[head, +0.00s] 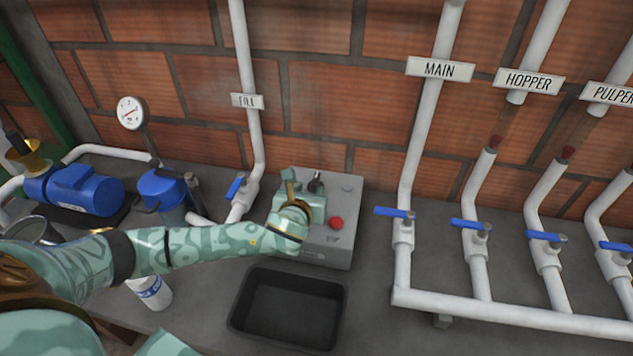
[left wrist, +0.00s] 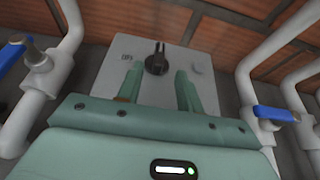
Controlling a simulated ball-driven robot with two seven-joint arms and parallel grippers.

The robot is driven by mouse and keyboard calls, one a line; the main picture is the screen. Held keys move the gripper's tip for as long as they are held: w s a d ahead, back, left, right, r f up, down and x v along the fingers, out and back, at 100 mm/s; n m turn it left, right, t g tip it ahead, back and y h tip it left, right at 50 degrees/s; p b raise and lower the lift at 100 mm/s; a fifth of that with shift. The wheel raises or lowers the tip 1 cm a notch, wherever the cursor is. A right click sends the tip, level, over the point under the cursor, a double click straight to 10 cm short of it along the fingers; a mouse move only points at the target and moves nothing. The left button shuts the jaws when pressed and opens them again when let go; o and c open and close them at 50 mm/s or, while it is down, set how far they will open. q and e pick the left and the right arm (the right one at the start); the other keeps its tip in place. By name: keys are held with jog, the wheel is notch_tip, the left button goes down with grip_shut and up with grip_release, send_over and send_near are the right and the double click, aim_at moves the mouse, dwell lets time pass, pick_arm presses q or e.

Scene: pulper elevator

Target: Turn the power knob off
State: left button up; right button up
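The power knob (head: 316,183) is a black knob on top of a grey control box (head: 342,245). It also shows in the left wrist view (left wrist: 157,62), where its handle points up the picture. My left gripper (head: 304,186) is over the box, right by the knob. In the left wrist view the green fingers (left wrist: 158,75) are apart with nothing between them, and the knob lies in line with the gap at their tips. Whether they touch it I cannot tell. My right gripper is not in view.
A red button (head: 336,222) is on the box near the gripper. A black tray (head: 288,308) lies in front of the box. Pipes with blue-handled valves (head: 395,212) stand on the right, and a blue pump (head: 85,192) on the left. The brick wall is behind.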

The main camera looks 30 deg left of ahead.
aim_at(314, 183)
pick_arm(q)
jog(key=b+x, duration=0.1)
jog(key=x, duration=0.2)
jog(key=b+x, duration=0.1)
jog(key=x, duration=0.3)
jog(key=shift+w+f, duration=0.1)
jog(key=shift+f, duration=0.2)
jog(key=shift+w+a+f+b, duration=0.15)
jog(key=shift+w+b, duration=0.25)
jog(key=shift+w, duration=0.2)
grip_shut()
